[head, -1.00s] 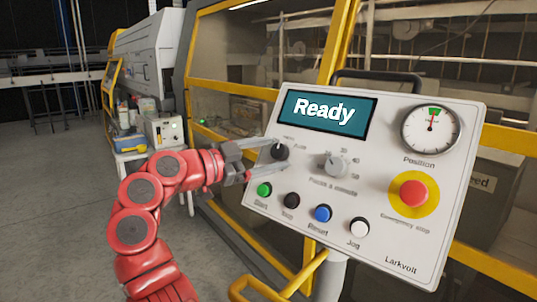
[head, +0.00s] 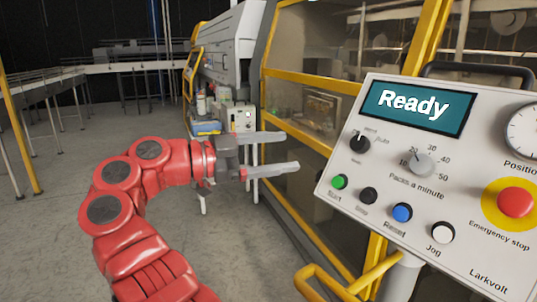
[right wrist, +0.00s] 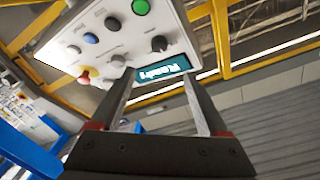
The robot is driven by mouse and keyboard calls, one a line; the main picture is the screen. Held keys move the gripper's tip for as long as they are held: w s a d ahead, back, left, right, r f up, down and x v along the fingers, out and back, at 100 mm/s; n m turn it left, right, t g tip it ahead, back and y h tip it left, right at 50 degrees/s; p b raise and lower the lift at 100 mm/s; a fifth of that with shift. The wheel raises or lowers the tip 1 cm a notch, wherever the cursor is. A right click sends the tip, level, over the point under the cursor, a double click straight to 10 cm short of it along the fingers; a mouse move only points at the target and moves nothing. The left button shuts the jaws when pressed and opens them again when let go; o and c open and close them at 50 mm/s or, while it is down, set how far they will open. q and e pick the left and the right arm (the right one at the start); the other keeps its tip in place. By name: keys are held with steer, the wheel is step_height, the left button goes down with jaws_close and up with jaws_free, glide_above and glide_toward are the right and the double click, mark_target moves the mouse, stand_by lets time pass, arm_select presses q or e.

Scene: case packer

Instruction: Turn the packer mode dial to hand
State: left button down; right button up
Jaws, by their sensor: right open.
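The mode dial (head: 359,143) is a small black knob at the upper left of the light grey control panel (head: 330,200), below the screen. Its white mark points roughly upward; the small labels around it are too blurred to read surely. The dial also shows in the right wrist view (right wrist: 159,44), where the panel appears upside down. My right gripper (head: 290,152) is open and empty, to the left of the panel and apart from the dial. Its two fingers (right wrist: 158,75) point toward the panel in the right wrist view. My left gripper is not in view.
The panel also carries a "Ready" screen (head: 418,107), a grey speed knob (head: 420,163), a green start button (head: 339,182), other buttons and a red emergency stop (head: 515,202). A yellow-framed machine (head: 325,88) stands behind. Open floor (head: 50,220) lies to the left.

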steer(key=shift+v, duration=0.95)
